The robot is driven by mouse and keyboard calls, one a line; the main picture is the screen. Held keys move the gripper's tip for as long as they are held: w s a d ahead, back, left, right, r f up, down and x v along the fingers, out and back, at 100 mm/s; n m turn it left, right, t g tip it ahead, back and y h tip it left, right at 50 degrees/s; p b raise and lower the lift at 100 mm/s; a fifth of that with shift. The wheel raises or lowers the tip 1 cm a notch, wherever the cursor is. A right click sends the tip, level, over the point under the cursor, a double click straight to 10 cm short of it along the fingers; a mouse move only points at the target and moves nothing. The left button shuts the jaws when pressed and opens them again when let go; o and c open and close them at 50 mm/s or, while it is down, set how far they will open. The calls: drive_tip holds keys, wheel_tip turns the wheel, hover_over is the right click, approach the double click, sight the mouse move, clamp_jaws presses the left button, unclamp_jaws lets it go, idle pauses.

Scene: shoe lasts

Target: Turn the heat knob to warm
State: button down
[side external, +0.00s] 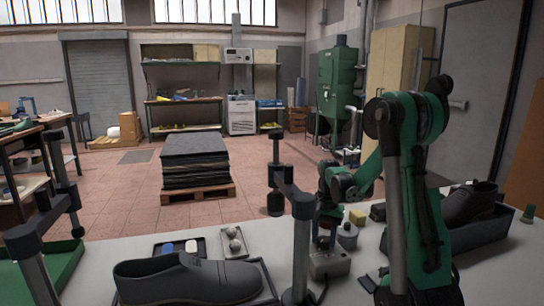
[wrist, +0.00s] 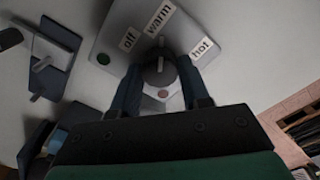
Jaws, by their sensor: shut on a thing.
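The heat knob (wrist: 160,70) is a dark round knob on a light grey control box (wrist: 118,40), with labels reading off, warm and hot around it. Its pale pointer line stands about upright in the wrist view, towards the warm label (wrist: 158,20). My gripper (wrist: 160,82) is shut on the knob, with one finger on each side. In the side external view my gripper (side external: 324,240) reaches down to the control box (side external: 330,264) on the bench; the knob is hidden there. A green dot and a reddish dot show on the box.
A dark grey shoe (side external: 185,278) lies on the bench at the front left. Small trays stand behind it. A yellow block (side external: 357,216) and a grey pot (side external: 347,236) stand close beside my gripper. A dark shoe (side external: 468,204) sits in a black bin at right.

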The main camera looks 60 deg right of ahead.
sight(324, 238)
drive_tip(key=shift+m, duration=0.3)
idle(0.4)
drive_tip(key=shift+c, duration=2.1)
unclamp_jaws()
drive_tip(key=shift+r, duration=2.85)
